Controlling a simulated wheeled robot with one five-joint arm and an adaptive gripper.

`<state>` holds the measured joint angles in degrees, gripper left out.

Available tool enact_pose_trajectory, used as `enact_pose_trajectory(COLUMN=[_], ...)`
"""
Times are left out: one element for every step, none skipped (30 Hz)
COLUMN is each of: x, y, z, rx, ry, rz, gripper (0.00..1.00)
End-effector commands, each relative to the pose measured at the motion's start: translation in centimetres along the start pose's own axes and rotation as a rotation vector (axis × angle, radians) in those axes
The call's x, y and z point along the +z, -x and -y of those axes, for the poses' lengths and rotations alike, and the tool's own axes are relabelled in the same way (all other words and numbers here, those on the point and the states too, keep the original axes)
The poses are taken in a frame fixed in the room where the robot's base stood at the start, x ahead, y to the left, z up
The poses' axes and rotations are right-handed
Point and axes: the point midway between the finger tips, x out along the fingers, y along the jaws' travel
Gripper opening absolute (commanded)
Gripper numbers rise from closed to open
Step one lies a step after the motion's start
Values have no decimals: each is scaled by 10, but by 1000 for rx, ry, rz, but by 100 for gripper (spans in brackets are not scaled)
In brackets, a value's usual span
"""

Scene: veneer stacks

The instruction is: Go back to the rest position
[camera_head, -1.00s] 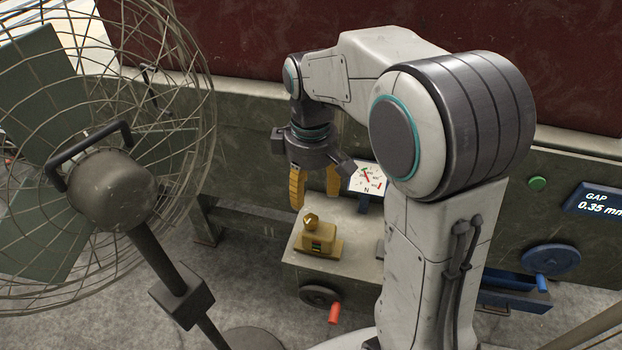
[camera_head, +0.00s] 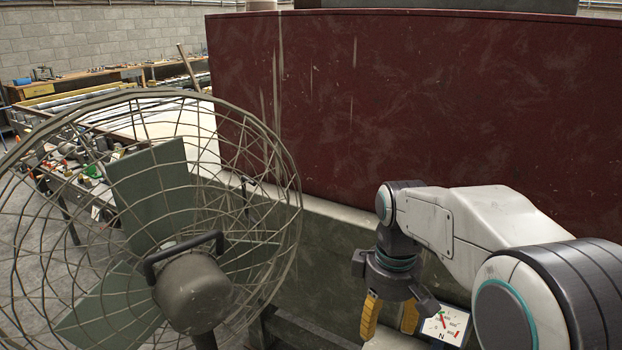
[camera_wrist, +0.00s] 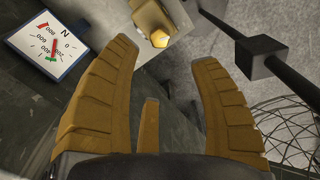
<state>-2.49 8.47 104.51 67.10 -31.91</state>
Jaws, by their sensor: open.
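My gripper (camera_head: 388,318) hangs from the bent arm at the lower right of the head view, its yellow fingers pointing down. A white dial gauge (camera_head: 443,326) with red and green needles stands just right of the fingers. The gauge also shows at the upper left of the wrist view (camera_wrist: 48,45). A small yellow block with a bright knob (camera_wrist: 157,30) sits on a pale ledge beyond the fingertips, apart from them.
A large caged fan (camera_head: 190,290) stands close at the left; its cage edge and post (camera_wrist: 225,30) also show in the wrist view. A dark red machine panel (camera_head: 420,100) rises behind the arm. Workbenches (camera_head: 120,75) with tools stand at the far left.

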Motion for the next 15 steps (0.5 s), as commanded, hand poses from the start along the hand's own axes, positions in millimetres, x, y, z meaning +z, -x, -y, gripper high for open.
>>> enact_pose_trajectory(x=[-1,-3,-5,-7,-9,-9,-7,-3,3,8,13,20,26,32,40], y=[0,0,0,0,-1,-5,-10,-17,-26,-32,-35,-39,-41,-42,-42], z=[-1,-2,-3,-4,-6,-6,-4,-2,2,5,8,12,16,20,24], rx=[3,7,12,17,21,22,20,15,8,5,3,2,2,2,3], ry=[-34,-59,-99,-131,-166,-214,-252,-291,-339,-368,-395,-427,-449,-468,-493], rz=[-5,-11,-22,-32,-42,-45,-43,-35,-21,-12,-8,-5,-5,-6,-11], gripper=[57,57,57,57,57,57,57,57,57,57,57,57,57,57,57])
